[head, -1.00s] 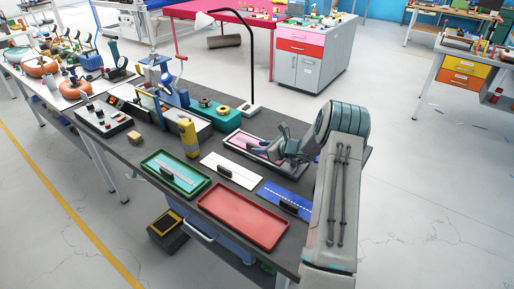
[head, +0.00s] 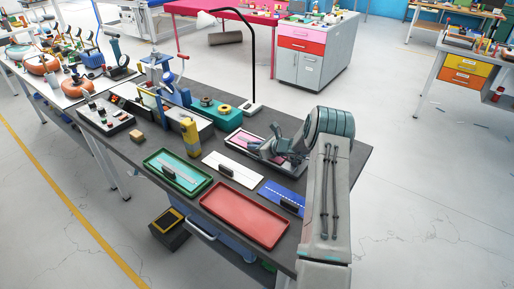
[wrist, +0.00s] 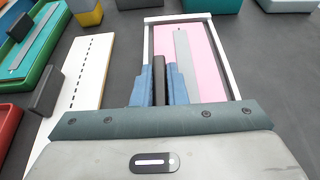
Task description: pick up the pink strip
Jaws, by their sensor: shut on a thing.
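The pink strip (wrist: 204,48) lies in a white-rimmed tray (wrist: 148,40), with a narrow grey bar (wrist: 184,55) along it. It also shows in the head view (head: 241,140), partly covered by my gripper (head: 277,146). In the wrist view my gripper (wrist: 160,70) has its blue fingers shut on a black upright handle (wrist: 160,80) over the pink strip. The fingers and palm hide the near part of the strip and where the handle meets it. I cannot tell any gap between strip and tray.
A white strip (head: 245,177) with a black handle lies left of the tray. A green tray (head: 150,162), a red tray (head: 245,220) and a blue strip (head: 270,189) lie nearby. A yellow object (head: 190,138) and a lamp base (head: 251,108) stand behind.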

